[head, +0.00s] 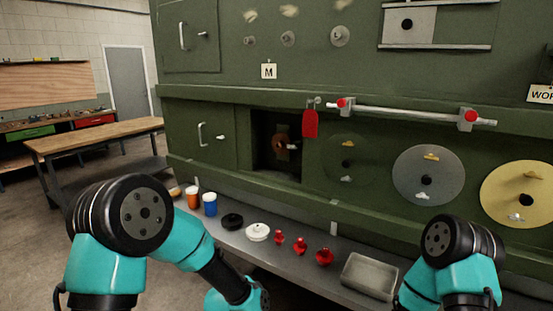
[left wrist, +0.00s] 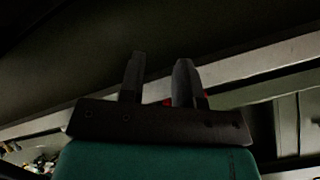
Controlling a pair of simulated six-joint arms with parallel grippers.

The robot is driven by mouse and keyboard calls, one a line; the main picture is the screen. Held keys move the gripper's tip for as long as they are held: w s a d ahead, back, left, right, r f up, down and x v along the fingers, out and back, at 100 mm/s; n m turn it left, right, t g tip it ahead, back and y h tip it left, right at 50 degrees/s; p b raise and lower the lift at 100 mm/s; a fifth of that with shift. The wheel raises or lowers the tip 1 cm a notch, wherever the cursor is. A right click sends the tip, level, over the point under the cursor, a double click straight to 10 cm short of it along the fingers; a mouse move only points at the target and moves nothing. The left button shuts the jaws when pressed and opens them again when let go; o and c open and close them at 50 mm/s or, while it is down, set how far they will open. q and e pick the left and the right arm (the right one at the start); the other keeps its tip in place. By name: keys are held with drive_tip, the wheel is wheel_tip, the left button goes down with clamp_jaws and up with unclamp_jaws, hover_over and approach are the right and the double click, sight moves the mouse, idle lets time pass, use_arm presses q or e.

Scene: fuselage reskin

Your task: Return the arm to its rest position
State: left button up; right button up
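My left arm (head: 120,225) is bent at the lower left of the head view, and its gripper is hidden below the picture edge. In the left wrist view my left gripper (left wrist: 158,65) has its two dark fingers apart, with nothing clear between them. A little red shows low behind the fingers, too dark to name. My right arm (head: 455,265) is bent at the lower right of the head view. Its gripper is out of view.
A green fuselage panel (head: 290,85) fills the back. On the grey ledge (head: 255,250) stand orange and blue cups, black and white round parts, several red knobs and a grey tray (head: 369,276). A red tag (head: 310,124) and a red-ended bar (head: 408,113) are on the panel.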

use_arm(q)
drive_tip(key=s+a+f+n+g, duration=0.4)
drive_tip(key=s+a+f+n, duration=0.3)
drive_tip(key=s+f, duration=0.3)
drive_tip(key=s+a+f+n+g+y, duration=0.1)
drive_tip(key=s+a+f+n+g, duration=0.3)
drive_tip(key=s, duration=1)
drive_tip(key=a+f+n, duration=0.3)
drive_tip(key=a+f, duration=0.2)
drive_tip(key=f, duration=0.1)
drive_tip(key=shift+s+a+f+n+g, duration=0.2)
drive_tip(key=shift+a+f+n+g, duration=0.05)
drive_tip(key=shift+a+n+g, duration=0.1)
